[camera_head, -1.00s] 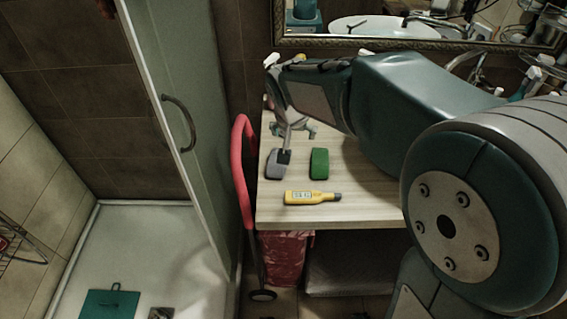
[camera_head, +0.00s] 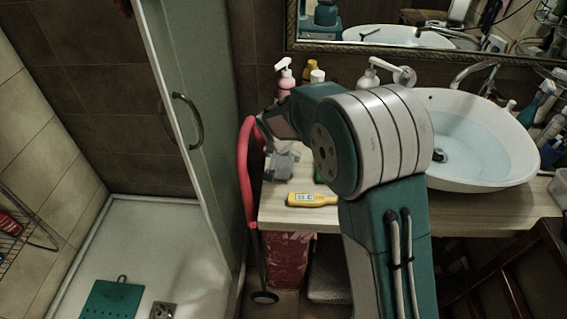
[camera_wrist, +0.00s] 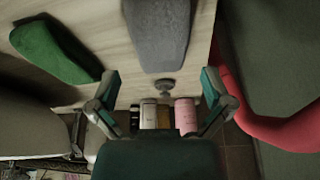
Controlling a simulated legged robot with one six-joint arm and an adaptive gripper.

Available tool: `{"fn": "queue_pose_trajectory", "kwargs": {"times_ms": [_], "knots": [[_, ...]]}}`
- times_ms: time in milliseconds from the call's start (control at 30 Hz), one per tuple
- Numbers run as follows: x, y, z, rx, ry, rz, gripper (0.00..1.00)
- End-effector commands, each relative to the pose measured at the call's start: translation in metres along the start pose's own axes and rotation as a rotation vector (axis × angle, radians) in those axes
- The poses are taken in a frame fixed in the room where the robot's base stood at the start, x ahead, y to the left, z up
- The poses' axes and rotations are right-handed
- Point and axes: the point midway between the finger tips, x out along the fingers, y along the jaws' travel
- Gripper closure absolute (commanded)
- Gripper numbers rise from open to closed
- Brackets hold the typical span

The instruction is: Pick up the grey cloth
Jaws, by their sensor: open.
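The grey cloth (camera_wrist: 160,35) lies on the light wooden counter (camera_wrist: 95,22), at the top middle of the wrist view. My gripper (camera_wrist: 160,92) is open and empty, with its two fingers spread apart. The cloth shows ahead of the gap between the fingertips, and no finger is seen touching it. In the head view my arm and gripper cover much of the cloth at the counter's left end. A green sponge (camera_wrist: 52,50) lies left of the cloth in the wrist view.
A yellow bottle (camera_head: 312,199) lies near the counter's front edge. A water-filled basin (camera_head: 485,140) is at right. A red curved handle (camera_head: 244,185) rises beside the counter's left edge, near the shower's glass door. Pump bottles (camera_head: 285,82) stand at the back.

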Motion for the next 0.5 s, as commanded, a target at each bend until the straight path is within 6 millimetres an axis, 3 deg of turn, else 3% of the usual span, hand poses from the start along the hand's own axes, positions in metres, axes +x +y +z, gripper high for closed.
{"fn": "queue_pose_trajectory", "kwargs": {"times_ms": [200, 500], "knots": [[0.034, -0.002, 0.003, -0.002, -0.002, 0.003, 0.00], [0.039, -0.002, 0.002, -0.002, 0.000, 0.002, 0.00]]}}
